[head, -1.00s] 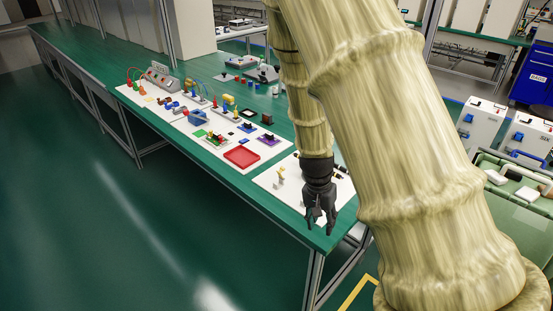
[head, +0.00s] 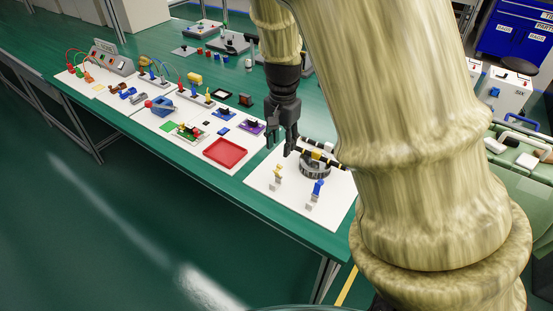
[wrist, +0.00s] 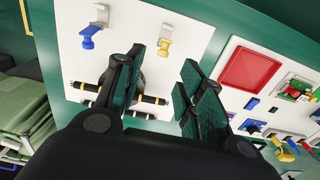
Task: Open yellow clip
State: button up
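The yellow clip (head: 278,171) stands on a small light post on the white board (head: 262,184) at the near end of the bench. It also shows in the wrist view (wrist: 165,46), beyond my fingertips. A similar blue clip (head: 318,188) stands to its right in the head view and shows in the wrist view (wrist: 89,36). My gripper (head: 281,149) points down above the board's back-left side, just behind the yellow clip in the picture.
A red tray (head: 225,152) lies on the adjoining board, left of the clips. Several small parts crowd the bench further left. The bench's front edge is close by.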

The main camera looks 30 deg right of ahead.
aim_at(280, 165)
jog(key=f, duration=0.5)
jog(key=w+f, duration=0.1)
jog(key=f, duration=0.1)
jog(key=shift+w+f, duration=0.1)
jog(key=shift+f, duration=0.1)
jog(key=shift+s+f, duration=0.4)
jog(key=shift+f, duration=0.05)
jog(key=shift+w+f, duration=0.3)
jog(key=shift+f, duration=0.2)
jog(key=shift+s+r, duration=0.15)
jog(key=shift+s, duration=0.05)
jog(key=shift+c, duration=0.2)
jog(key=shift+w, duration=0.1)
grip_shut()
